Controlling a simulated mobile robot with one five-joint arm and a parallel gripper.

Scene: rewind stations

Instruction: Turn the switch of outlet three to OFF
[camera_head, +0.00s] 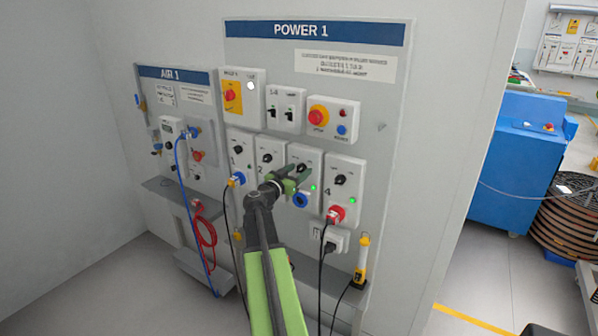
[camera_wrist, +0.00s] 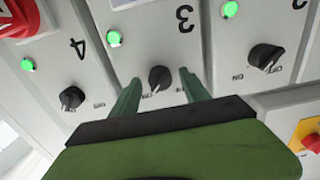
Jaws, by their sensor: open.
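The outlet three panel (camera_head: 316,163) is a white box on the POWER 1 board, with a lit green light (camera_wrist: 113,38). Its black rotary switch (camera_wrist: 160,78) shows in the wrist view, where the picture is upside down. My gripper (camera_head: 301,176) is in front of this panel. In the wrist view its two green fingers (camera_wrist: 159,84) are open, one on each side of the switch, with gaps on both sides. I cannot tell whether the fingertips reach past the knob's face. The ON and OFF marks are partly hidden, and the switch's setting is unclear.
Outlet four (camera_head: 343,185) with a red plug is close on the right; outlet two (camera_head: 269,155) is on the left. A blue socket (camera_head: 300,200) sits under the gripper. An emergency stop button (camera_head: 318,117) is above. Cables hang below.

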